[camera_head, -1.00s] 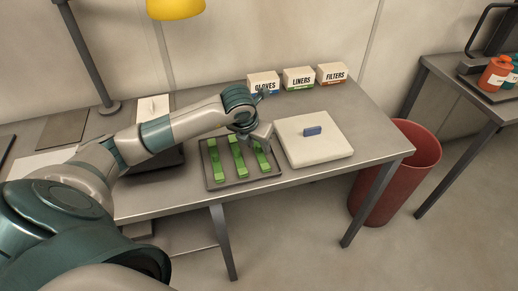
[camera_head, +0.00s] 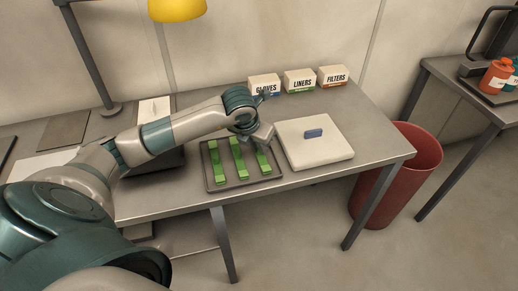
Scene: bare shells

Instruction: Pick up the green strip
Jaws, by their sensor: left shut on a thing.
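Three green strips lie side by side in a dark shallow tray (camera_head: 230,186) on the grey table: a left strip (camera_head: 216,162), a middle strip (camera_head: 238,160) and a right strip (camera_head: 264,162). My left gripper (camera_head: 264,140) is over the far end of the right strip and shut on it. The fingertips and the strip's far end are partly hidden by the gripper itself. I cannot tell whether the right strip is clear of the tray floor. My right gripper is not in view.
Boxes marked gloves (camera_head: 264,86), liners (camera_head: 299,82) and filters (camera_head: 333,77) line the back edge. A red bin (camera_head: 400,180) stands beyond the table's right end.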

